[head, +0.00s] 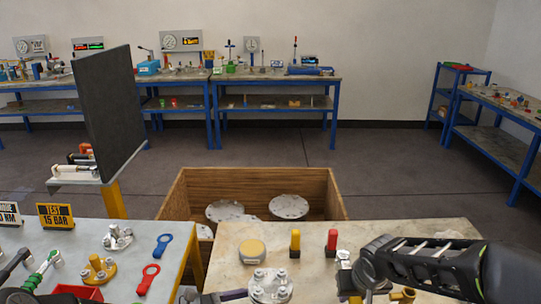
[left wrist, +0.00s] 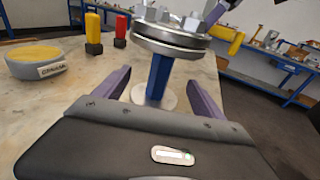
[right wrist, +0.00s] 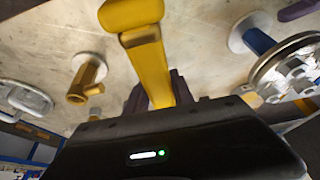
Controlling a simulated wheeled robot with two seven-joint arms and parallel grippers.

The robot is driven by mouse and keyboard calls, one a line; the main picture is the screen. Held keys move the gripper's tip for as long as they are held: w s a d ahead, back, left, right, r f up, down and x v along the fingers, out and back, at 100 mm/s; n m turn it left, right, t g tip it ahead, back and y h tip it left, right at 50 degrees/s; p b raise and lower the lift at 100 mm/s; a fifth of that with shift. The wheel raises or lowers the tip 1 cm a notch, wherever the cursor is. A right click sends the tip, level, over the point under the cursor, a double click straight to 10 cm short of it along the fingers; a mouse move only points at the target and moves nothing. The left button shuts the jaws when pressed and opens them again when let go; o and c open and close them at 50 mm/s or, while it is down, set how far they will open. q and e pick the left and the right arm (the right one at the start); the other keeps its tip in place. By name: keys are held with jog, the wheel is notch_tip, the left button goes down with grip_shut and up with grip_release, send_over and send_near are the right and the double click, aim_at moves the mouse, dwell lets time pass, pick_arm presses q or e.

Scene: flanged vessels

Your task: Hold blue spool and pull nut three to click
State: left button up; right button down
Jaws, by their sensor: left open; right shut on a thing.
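The blue spool shows in the left wrist view as a blue post (left wrist: 160,75) under a round metal flange (left wrist: 170,40) with several nuts on top. The flange also shows in the head view (head: 270,286). I cannot tell which nut is number three. My left gripper (left wrist: 158,82) is open, with its purple fingers apart on either side of the blue post. My right gripper (right wrist: 155,90) is shut on a yellow tool (right wrist: 148,60) that points away from the hand. It is beside the spool, above the table, and apart from the nuts.
A yellow-topped round tin (head: 251,251), a yellow marker (head: 295,243) and a red marker (head: 332,242) stand behind the spool. A brass fitting (right wrist: 85,80) is on the table near my right gripper. A wooden crate (head: 335,199) with flanged parts stands beyond the table.

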pick_arm(q)
jog(key=shift+b+x, duration=0.4)
jog(key=shift+x, duration=1.45)
jog(key=shift+c, duration=0.3)
grip_shut()
